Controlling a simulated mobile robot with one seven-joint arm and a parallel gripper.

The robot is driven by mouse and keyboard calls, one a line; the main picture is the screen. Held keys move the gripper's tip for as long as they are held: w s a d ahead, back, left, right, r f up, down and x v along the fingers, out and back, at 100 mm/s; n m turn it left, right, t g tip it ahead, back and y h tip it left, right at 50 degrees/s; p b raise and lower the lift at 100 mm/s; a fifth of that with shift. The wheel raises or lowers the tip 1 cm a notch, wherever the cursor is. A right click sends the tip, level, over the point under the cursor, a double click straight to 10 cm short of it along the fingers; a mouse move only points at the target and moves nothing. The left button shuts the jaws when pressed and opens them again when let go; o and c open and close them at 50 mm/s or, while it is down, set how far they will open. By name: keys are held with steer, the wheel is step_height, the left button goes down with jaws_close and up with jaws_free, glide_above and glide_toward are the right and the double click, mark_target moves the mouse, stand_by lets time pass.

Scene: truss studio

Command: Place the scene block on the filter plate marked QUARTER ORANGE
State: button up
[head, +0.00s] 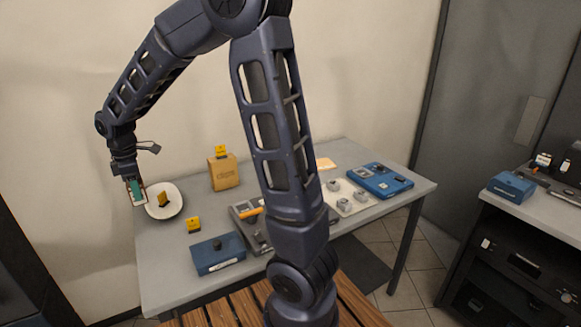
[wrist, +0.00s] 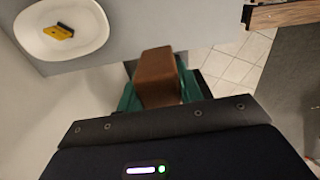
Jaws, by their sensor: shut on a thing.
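My gripper (head: 136,190) is at the table's left end, just left of a white dish; it also shows in the wrist view (wrist: 158,88). Its green fingers are shut on a brown block (wrist: 157,72), which I take to be the scene block. The block is held in the air beside the table edge, clear of the dish. No lettering reading QUARTER ORANGE is legible. A pale orange flat piece (head: 325,163) lies at the back of the table, partly hidden by my arm; I cannot tell whether it is the marked plate.
The white dish (head: 177,206) bears a yellow tag (head: 163,198). A tan box (head: 223,175), another yellow tag (head: 193,225), a blue box (head: 217,254), a tray of grey knobs (head: 361,201) and a blue device (head: 380,181) stand on the grey table (head: 160,262). A dark shelf unit is at right.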

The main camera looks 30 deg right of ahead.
steer(key=r, duration=0.6)
steer(key=shift+w+d, duration=0.1)
steer(key=shift+w, duration=0.1)
steer(key=w+d+r+m, duration=0.1)
steer(key=w+d+m, duration=0.7)
steer(key=w+d, duration=1.75)
steer(key=m, duration=1.1)
glide_above(323, 163)
step_height(323, 163, down, 21)
steer(key=shift+s+a+f, duration=0.1)
steer(key=shift+f, duration=1.25)
steer(key=shift+s+a+f, duration=0.1)
steer(key=shift+f, duration=1.25)
steer(key=shift+f, duration=0.2)
